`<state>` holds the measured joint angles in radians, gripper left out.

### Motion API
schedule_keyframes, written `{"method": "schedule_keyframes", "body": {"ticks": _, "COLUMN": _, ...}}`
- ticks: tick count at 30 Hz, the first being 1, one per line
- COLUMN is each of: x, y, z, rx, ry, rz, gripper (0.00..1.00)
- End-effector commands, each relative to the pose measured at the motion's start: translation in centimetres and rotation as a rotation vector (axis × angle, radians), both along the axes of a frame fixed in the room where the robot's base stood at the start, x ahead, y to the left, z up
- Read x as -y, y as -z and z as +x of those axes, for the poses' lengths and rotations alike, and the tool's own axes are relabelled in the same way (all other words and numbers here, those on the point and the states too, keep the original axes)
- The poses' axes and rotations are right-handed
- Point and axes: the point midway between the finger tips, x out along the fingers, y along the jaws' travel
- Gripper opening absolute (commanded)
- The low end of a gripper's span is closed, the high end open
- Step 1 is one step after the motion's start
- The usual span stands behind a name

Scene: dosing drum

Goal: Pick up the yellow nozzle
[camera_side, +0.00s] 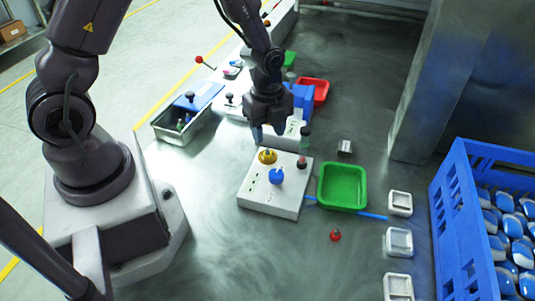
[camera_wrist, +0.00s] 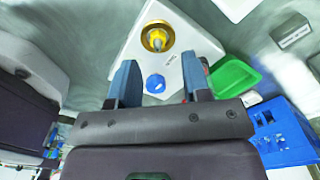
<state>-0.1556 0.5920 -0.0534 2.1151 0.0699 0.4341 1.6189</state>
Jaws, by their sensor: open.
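The yellow nozzle (camera_side: 267,156) stands upright in the back left part of a white block (camera_side: 262,201). A blue nozzle (camera_side: 276,175) and a dark red one (camera_side: 301,162) stand on the same block. My gripper (camera_side: 281,143) is open and empty above the block's back edge, fingers pointing down. In the wrist view the yellow nozzle (camera_wrist: 157,37) lies beyond the fingertips of my gripper (camera_wrist: 160,62), with a gold ring around its base. The blue nozzle (camera_wrist: 155,83) shows between the fingers. Neither finger appears to touch a nozzle.
A green tray (camera_side: 320,188) is right of the block, with a red tray (camera_side: 326,85) behind. A small red piece (camera_side: 335,235) lies in front. Several small white trays (camera_side: 387,242) line the right, beside a blue crate (camera_side: 458,250). Bare table lies front left.

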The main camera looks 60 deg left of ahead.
Motion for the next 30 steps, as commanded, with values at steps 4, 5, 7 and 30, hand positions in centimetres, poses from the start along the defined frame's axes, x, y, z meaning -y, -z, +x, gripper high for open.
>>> {"method": "schedule_keyframes", "body": {"ticks": 4, "x": 0.6, "y": 2.4, "z": -0.5, "rx": -0.007, "ry": 0.003, "rz": 0.000, "gripper": 0.44}}
{"method": "schedule_keyframes", "body": {"ticks": 5, "x": 0.6, "y": 2.9, "z": -0.5, "rx": -0.008, "ry": 0.002, "rz": 0.000, "gripper": 0.44}}
{"method": "schedule_keyframes", "body": {"ticks": 7, "x": 0.5, "y": 3.8, "z": -0.4, "rx": -0.005, "ry": 0.000, "rz": 0.000, "gripper": 0.44}}
{"method": "schedule_keyframes", "body": {"ticks": 30, "x": 0.5, "y": 4.5, "z": -0.4, "rx": -0.002, "ry": 0.000, "rz": 0.000, "gripper": 0.00}}
